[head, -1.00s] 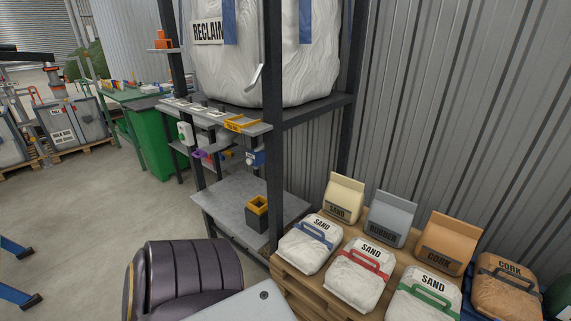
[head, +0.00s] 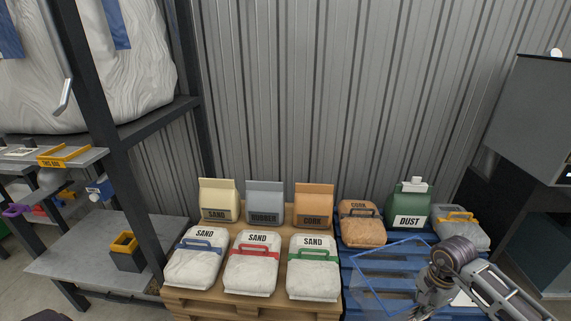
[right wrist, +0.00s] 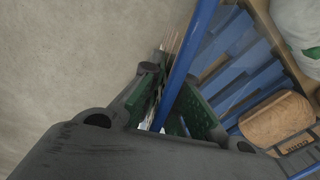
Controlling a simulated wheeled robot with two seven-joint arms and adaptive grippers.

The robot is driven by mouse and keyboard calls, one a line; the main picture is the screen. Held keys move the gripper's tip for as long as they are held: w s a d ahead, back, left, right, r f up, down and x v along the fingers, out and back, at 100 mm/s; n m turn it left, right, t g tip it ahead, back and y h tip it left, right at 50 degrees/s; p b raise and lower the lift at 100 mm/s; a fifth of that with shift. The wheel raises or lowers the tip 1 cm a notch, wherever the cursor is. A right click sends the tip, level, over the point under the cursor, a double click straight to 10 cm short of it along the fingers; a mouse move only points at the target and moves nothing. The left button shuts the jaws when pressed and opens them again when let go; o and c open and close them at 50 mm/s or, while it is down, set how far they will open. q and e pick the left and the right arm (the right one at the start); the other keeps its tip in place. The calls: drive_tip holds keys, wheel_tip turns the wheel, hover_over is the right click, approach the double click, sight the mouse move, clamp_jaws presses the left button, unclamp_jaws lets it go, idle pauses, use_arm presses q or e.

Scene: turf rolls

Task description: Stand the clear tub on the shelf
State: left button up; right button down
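The clear tub (head: 388,278) has see-through walls and a thin blue rim. In the head view it is at the lower right, in front of the blue pallet, and looks tilted. My right gripper (head: 428,292) is at the tub's right side. In the right wrist view the blue rim (right wrist: 181,70) runs between the green-padded fingers (right wrist: 172,108), which are shut on it. The grey shelf board (head: 85,258) is at the lower left, far from the tub. My left gripper is out of view.
A dark box with a yellow rim (head: 126,252) stands on the shelf board's right part, near a dark post (head: 125,150). A wooden pallet (head: 250,305) with several bags lies between shelf and tub. The board's left part is clear. A dark cabinet (head: 535,120) stands right.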

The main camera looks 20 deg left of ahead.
drive_tip(key=w+d+r+n, duration=0.1)
drive_tip(key=n, duration=0.1)
drive_tip(key=w+d+r+n, duration=0.1)
drive_tip(key=n, duration=0.1)
drive_tip(key=w+d+r+n, duration=0.1)
drive_tip(key=n, duration=0.1)
drive_tip(key=shift+w+d+r+n, duration=0.25)
drive_tip(key=shift+d+r+n, duration=0.15)
drive_tip(key=shift+n, duration=0.35)
drive_tip(key=shift+w+d+r+n, duration=0.25)
drive_tip(key=shift+d+r+n, duration=0.1)
drive_tip(key=shift+n, duration=0.4)
drive_tip(key=shift+w+d+r+n, duration=0.1)
drive_tip(key=shift+n, duration=0.2)
